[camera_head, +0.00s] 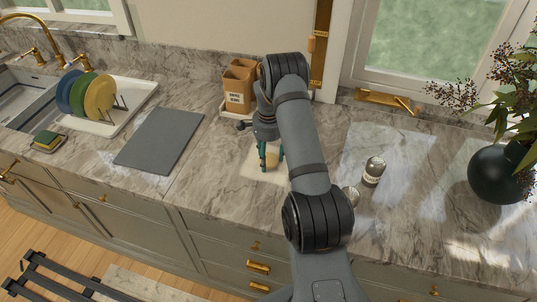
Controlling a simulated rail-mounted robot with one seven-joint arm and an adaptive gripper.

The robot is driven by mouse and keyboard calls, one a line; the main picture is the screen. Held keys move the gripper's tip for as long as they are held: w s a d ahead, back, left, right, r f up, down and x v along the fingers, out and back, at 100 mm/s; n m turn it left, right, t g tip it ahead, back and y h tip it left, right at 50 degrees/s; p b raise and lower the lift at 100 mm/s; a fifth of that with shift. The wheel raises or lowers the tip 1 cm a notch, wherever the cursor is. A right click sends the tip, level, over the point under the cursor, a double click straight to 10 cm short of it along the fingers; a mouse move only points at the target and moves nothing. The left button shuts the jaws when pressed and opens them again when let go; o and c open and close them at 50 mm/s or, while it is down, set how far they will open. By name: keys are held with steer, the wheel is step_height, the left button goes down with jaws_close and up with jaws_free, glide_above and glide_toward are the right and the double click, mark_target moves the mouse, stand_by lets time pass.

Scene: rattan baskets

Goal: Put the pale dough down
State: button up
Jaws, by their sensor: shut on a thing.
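My gripper (271,160) points down over the counter near the middle of the head view. Its teal fingers are shut on the pale dough (272,162), a small tan lump between the fingertips. Below it is a flat cream-coloured patch, perhaps a board or mat (252,174), on the marble counter. The arm hides the right part of this patch. I cannot tell whether the dough touches the surface below it.
A dark grey board (160,140) lies to the left. Further left are a dish rack with plates (99,97), a sponge (48,141) and the sink. Wooden containers (238,88) stand behind the gripper. A shaker (373,171) and a dark vase (497,174) stand right.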

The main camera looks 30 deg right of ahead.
mark_target(269, 159)
steer(key=shift+f, duration=0.1)
steer(key=shift+o, duration=1.2)
steer(key=o, duration=0.5)
steer(key=shift+c, duration=0.2)
steer(key=shift+r, duration=0.25)
steer(key=shift+w+r+b, duration=0.1)
steer(key=shift+r+b, duration=0.15)
steer(key=shift+b, duration=0.05)
step_height(269, 159, up, 11)
steer(key=b, duration=0.3)
steer(key=shift+r, duration=0.2)
